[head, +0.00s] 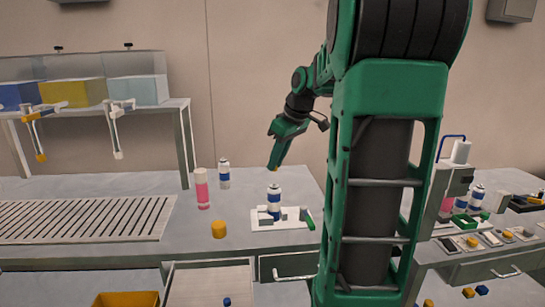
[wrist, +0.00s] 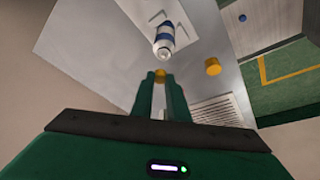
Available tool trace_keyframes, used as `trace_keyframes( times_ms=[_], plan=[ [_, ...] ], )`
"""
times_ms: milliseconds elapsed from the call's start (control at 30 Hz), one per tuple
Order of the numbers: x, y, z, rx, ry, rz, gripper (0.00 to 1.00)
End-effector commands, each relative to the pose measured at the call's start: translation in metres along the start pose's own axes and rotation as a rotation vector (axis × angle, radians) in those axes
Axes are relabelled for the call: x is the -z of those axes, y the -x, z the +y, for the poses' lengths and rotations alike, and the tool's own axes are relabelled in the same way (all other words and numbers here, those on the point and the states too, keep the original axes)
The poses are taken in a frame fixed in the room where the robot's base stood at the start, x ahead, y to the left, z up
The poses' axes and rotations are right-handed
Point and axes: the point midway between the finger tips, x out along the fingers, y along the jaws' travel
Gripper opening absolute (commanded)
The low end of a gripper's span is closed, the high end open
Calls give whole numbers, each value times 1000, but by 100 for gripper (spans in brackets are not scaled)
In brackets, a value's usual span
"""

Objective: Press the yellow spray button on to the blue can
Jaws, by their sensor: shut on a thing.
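My gripper (head: 275,162) is shut on the small yellow spray button (wrist: 160,75), seen between the fingertips in the wrist view. A bit of yellow shows at the fingertips in the head view. The can with the blue band (head: 274,207) stands upright in a white fixture (head: 293,225) on the table. My gripper is above this can, with a clear gap between them in the head view. In the wrist view the can (wrist: 164,40) lies just beyond the fingertips, its top towards the camera. No button shows on its top.
A slatted grate (head: 85,219) lies further left. A side bench (head: 440,262) at right holds small parts.

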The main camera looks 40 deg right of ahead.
Motion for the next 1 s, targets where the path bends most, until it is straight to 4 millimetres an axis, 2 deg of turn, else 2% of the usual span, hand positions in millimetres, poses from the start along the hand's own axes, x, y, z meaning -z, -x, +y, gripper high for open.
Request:
trace_keyframes(
  times_ms=[300,500,1000],
  plan=[
    [-9,-26,-3,4,4,-1,0],
    [-13,-36,-4,3,4,0,0],
    [-14,-39,-3,1,5,1,0]
  ],
)
